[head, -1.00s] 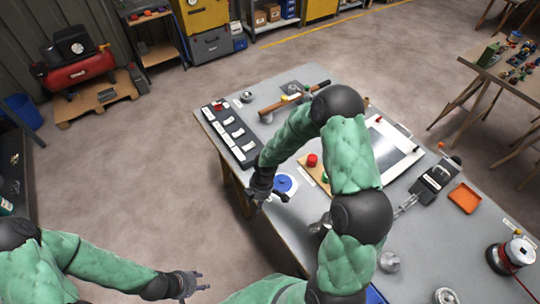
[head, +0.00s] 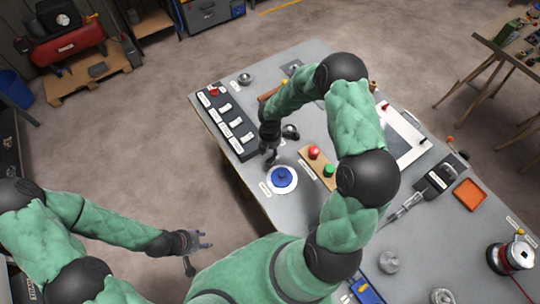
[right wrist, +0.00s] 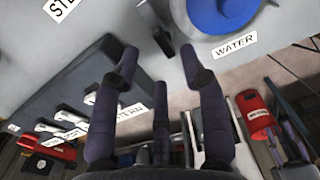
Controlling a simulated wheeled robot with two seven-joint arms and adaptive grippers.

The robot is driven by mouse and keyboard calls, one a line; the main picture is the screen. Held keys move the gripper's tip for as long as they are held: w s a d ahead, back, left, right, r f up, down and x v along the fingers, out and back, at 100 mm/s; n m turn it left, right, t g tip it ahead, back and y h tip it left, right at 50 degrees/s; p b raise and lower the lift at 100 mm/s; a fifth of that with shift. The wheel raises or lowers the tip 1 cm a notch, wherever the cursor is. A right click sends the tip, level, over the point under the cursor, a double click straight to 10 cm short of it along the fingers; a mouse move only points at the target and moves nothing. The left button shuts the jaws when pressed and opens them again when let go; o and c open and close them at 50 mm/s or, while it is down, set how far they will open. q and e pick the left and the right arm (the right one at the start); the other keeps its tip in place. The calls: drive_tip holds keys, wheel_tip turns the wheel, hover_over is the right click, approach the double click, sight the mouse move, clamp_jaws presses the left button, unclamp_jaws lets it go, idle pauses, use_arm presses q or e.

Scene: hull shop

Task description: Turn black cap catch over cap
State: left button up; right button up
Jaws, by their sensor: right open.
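A blue cap (head: 282,176) sits on a white round base (head: 294,186) at the table's near left edge. In the right wrist view the cap (right wrist: 224,12) is at the top, beside a "WATER" label (right wrist: 234,43). A small black piece (right wrist: 163,40), perhaps the catch, stands just left of the white base; I cannot tell its exact turn. My right gripper (head: 270,157) is just above and left of the cap in the head view. In the wrist view its fingers (right wrist: 160,62) are spread, with the black piece beyond them. My left gripper (head: 207,243) is open and empty, off the table.
A black switch panel (head: 226,121) lies left of my right gripper. A board with red and green buttons (head: 318,165) is right of the cap. My right arm hides part of the table. An orange tray (head: 470,194) lies farther right.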

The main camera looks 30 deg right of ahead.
drive_tip(key=shift+f, duration=2.2)
clamp_jaws()
